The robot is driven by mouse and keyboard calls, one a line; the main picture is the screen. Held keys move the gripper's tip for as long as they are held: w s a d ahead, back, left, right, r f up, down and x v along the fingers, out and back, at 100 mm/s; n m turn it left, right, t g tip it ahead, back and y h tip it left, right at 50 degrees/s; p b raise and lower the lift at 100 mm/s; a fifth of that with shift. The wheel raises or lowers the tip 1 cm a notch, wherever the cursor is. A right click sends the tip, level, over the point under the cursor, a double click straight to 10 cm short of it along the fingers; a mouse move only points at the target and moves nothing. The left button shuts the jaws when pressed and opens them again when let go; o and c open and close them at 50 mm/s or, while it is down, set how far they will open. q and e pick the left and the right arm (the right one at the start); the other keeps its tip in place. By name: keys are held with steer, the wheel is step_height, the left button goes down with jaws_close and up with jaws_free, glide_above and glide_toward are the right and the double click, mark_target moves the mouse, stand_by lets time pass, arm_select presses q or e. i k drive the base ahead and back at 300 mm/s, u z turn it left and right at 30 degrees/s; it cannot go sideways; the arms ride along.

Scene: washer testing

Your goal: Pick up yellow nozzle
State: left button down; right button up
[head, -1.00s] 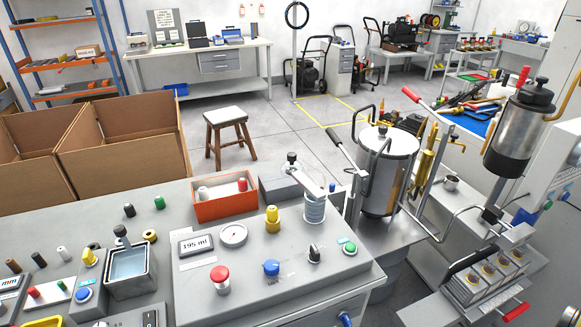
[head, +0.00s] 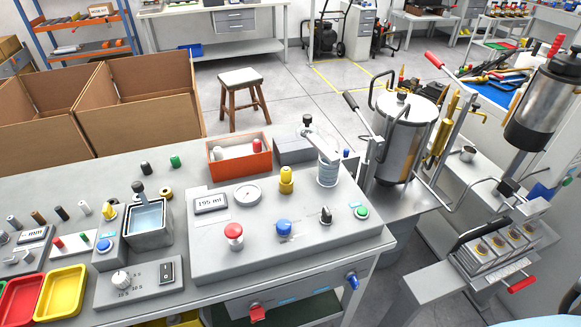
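A yellow nozzle-shaped piece (head: 286,181) stands upright on the grey test panel (head: 330,245), behind the blue knob. A second, smaller yellow piece (head: 109,211) stands on the small unit left of the square water basin. I cannot tell which one the task names. Neither of my grippers shows in the head view.
The panel carries a red button (head: 233,232), a blue knob (head: 284,228) and a gauge (head: 247,194). An orange bin (head: 239,169) sits behind it. A water basin (head: 148,224) and red and yellow trays (head: 62,292) are at left. A metal tank (head: 405,140) stands at right.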

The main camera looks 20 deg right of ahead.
mark_target(286, 172)
steer(key=u, duration=1.9)
steer(key=k, duration=1)
steer(key=z, duration=1.6)
steer(key=i, duration=0.5)
